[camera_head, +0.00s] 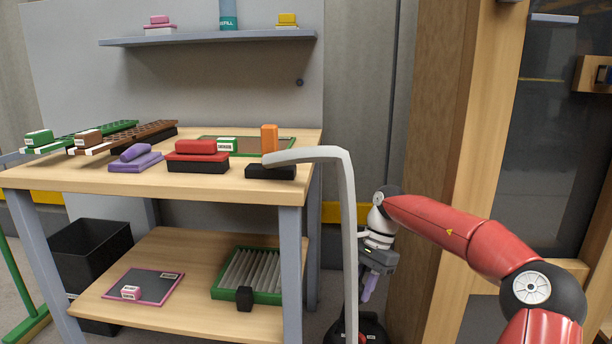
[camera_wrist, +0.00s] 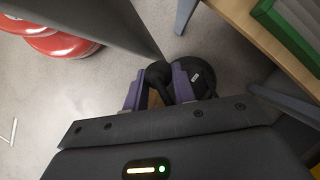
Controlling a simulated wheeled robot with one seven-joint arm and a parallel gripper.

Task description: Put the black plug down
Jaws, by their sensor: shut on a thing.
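My gripper (camera_head: 370,284) hangs on the red arm right of the workbench, fingers pointing down, beside a bent grey pipe (camera_head: 347,230). In the wrist view my gripper (camera_wrist: 160,86) has its purple fingers shut on a dark rounded thing (camera_wrist: 157,74), which I take for the black plug. It sits between the fingertips, partly hidden by them. A round black piece with a small white label (camera_wrist: 198,76) lies just beyond the right finger. I cannot tell whether the plug touches it. In the head view the plug is not clearly seen.
The workbench (camera_head: 80,179) holds coloured blocks and trays. Its lower shelf (camera_head: 205,255) carries a green-framed pleated filter (camera_head: 250,272) and a small black block (camera_head: 244,297). A wooden post (camera_head: 450,150) stands at the right.

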